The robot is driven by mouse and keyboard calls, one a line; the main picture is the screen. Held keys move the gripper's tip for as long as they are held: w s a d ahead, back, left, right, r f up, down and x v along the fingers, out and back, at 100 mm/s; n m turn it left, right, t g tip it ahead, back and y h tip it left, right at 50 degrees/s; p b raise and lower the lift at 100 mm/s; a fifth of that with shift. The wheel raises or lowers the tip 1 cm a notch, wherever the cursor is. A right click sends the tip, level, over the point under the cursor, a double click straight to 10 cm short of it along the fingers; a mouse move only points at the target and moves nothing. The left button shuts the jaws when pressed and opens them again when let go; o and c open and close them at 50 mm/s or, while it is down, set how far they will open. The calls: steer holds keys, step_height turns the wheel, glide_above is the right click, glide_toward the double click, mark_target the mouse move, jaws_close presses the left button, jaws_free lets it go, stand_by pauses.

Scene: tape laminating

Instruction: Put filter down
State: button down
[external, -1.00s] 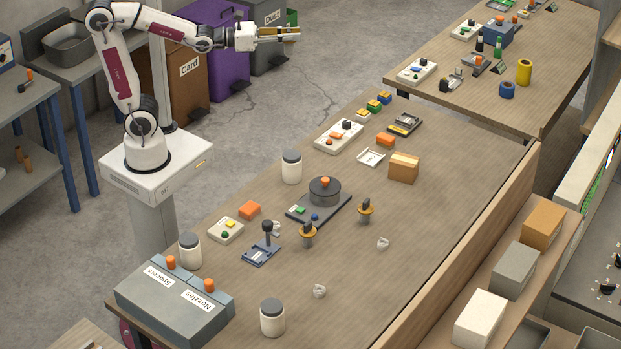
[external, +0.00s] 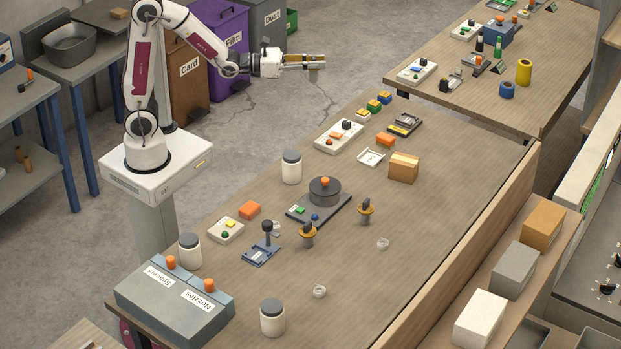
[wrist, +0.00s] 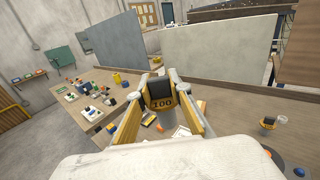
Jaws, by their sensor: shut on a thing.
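My gripper (external: 318,62) is shut on a filter and holds it in the air above the far-left side of the long table (external: 470,170). In the wrist view the filter (wrist: 161,95) shows a dark grip and a yellow band marked 100 between the yellow fingers. In the external view the filter (external: 317,75) is small under the fingertips, and its lower part is hard to make out. Two similar pieces with orange rings and dark tops, one at the middle (external: 307,235) and one to its right (external: 365,211), stand upright on the table.
A dark round device with an orange knob (external: 325,189) stands mid-table. White jars (external: 291,167), a cardboard box (external: 404,167), a white tray (external: 371,157) and a switch panel (external: 339,136) are around it. The table's right part is largely bare, bounded by a wooden ledge (external: 460,245).

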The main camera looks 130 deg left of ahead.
steer(key=w+a+f+m+t+h, duration=0.2)
steer(key=w+a+f+h, duration=0.1)
steer(key=w+f, duration=0.6)
steer(key=m+h, duration=1)
steer(key=h, duration=0.5)
glide_above(351, 192)
step_height(351, 192, down, 9)
steer(key=shift+f, duration=0.2)
step_height(351, 192, down, 6)
steer(key=shift+f, duration=0.2)
steer(key=shift+f, duration=1.8)
